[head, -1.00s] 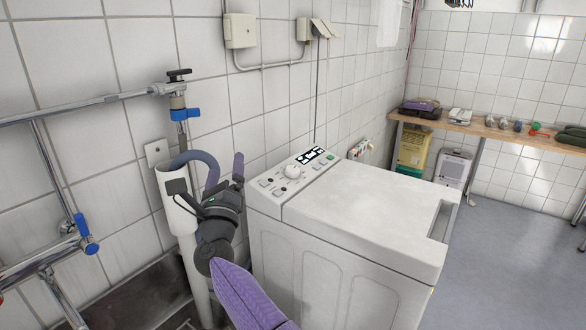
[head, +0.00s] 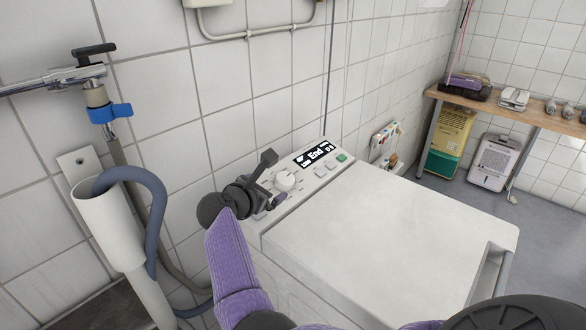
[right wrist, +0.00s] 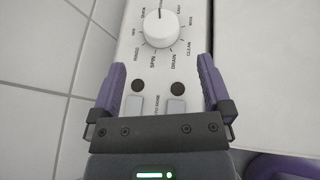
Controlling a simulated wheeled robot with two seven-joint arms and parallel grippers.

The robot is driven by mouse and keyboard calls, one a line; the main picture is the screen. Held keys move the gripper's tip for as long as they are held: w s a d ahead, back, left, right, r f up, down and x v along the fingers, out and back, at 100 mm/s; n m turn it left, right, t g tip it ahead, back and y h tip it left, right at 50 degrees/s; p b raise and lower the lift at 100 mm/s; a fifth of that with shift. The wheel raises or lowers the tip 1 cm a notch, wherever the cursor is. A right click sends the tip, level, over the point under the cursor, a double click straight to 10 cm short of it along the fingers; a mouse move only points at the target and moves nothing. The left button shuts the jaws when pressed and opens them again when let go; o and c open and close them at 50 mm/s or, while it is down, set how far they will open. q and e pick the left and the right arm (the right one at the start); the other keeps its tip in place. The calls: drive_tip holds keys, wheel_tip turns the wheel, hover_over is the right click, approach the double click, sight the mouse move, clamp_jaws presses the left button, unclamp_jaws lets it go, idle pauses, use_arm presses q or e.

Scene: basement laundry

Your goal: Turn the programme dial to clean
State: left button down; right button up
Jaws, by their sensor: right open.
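The white programme dial (head: 285,180) is on the control panel of the white washing machine (head: 390,235). In the right wrist view the dial (right wrist: 161,28) has a dark pointer line towards the top of the picture. Printed labels ring it, with SPIN, DRAIN and CLEAN readable on the near side; CLEAN is at the lower right. The pointer is not at CLEAN. My right gripper (right wrist: 161,75) is open and empty, its fingers spread short of the dial, apart from it. In the head view my right gripper (head: 271,180) is over the panel beside the dial. My left gripper is out of view.
The panel display (head: 316,155) reads "End", with a green button (head: 342,157) near it. A grey hose (head: 150,200) hooks into a white standpipe (head: 112,225) at left. Tiled wall stands close behind the panel. The machine's lid is clear.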

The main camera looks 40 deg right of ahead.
sight(285, 178)
drive_tip(key=b+x, duration=0.4)
drive_tip(key=x, duration=0.4)
drive_tip(key=shift+f, duration=0.25)
drive_tip(key=shift+w+d+b, duration=0.15)
drive_tip(key=shift+d+b, duration=0.15)
drive_tip(key=shift+w+d, duration=0.1)
drive_tip(key=shift+d, duration=0.1)
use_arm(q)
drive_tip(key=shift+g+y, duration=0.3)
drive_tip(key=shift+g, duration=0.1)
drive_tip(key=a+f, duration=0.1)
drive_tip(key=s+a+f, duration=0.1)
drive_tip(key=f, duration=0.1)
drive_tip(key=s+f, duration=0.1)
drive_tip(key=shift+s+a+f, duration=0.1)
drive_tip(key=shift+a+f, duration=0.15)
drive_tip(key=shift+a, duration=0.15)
